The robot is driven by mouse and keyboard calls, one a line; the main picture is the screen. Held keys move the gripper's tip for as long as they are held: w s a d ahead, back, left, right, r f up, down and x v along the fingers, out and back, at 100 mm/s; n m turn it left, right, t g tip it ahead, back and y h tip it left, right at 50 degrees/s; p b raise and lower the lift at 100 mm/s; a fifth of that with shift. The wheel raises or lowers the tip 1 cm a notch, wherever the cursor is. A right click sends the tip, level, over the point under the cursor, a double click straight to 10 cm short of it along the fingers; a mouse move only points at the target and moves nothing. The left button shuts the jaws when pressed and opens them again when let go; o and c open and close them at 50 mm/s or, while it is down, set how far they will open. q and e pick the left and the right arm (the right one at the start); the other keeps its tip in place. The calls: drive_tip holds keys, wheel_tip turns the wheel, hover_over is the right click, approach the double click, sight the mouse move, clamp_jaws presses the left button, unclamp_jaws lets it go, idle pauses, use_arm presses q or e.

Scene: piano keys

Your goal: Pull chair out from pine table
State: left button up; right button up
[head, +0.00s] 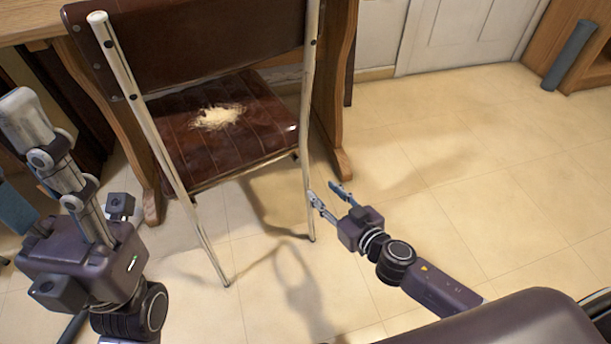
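The chair (222,122) stands on the tiled floor. It has a dark brown seat and backrest and a pale metal frame, and the seat cover is torn to show light stuffing. The backrest is nearest me. The pine table (337,80) stands behind the chair, its top and one side support partly hidden by it. My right gripper (324,190) is open, with its fingertips close to the chair's right rear leg; I cannot tell if they touch. My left gripper (45,145) points up left of the chair, apart from its frame in the picture; its finger gap is unclear.
Free tiled floor (470,180) lies to the right of the chair. A white door or panel (465,35) is at the back. A wooden cabinet (560,45) with a dark grey cylinder (568,55) in front stands at the upper right.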

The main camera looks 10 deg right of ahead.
sight(307, 178)
drive_tip(key=b+x, duration=0.1)
drive_tip(key=x, duration=0.9)
drive_tip(key=shift+w+f, duration=0.1)
drive_tip(key=shift+f, duration=0.05)
clamp_jaws()
drive_tip(key=shift+s+f, duration=0.1)
drive_tip(key=shift+s, duration=0.35)
drive_tip(key=s+d, duration=0.1)
drive_tip(key=s, duration=0.9)
drive_tip(key=s+d, duration=0.2)
drive_tip(key=s, duration=0.7)
drive_tip(key=shift+s+d, duration=0.35)
drive_tip(key=shift+s, duration=0.05)
idle(1.0)
drive_tip(key=c, duration=1)
unclamp_jaws()
